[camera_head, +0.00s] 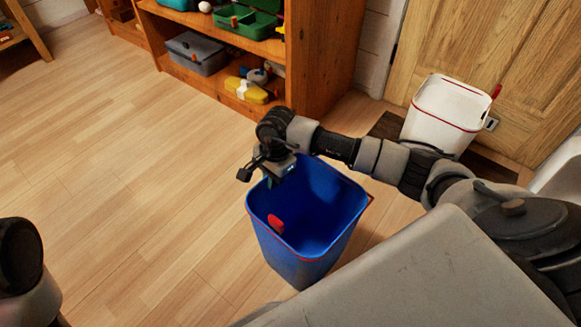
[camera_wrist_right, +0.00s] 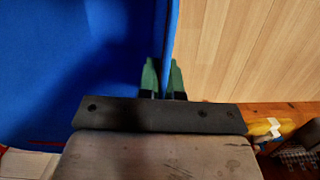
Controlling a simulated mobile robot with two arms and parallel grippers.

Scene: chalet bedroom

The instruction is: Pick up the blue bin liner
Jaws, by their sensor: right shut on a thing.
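The blue bin liner (camera_head: 335,215), an open bucket shape with a red rim line and a red patch inside, stands about upright below my right arm. I cannot tell whether its base touches the floor. My right gripper (camera_head: 270,181) is at its far left rim, pointing down. In the right wrist view, the green fingertips (camera_wrist_right: 163,80) lie on either side of the liner's thin wall (camera_wrist_right: 168,35), shut on it. The liner's blue inside fills the left of that view. My left gripper is out of view; only a dark part of my left arm shows at the left edge.
A white bin (camera_head: 445,112) with a red rim line stands by the wooden door (camera_head: 445,45). A wooden shelf (camera_head: 325,60) holds toolboxes and a yellow item (camera_head: 247,91), which also shows in the right wrist view (camera_wrist_right: 262,127). The wood floor (camera_head: 130,180) to the left is clear.

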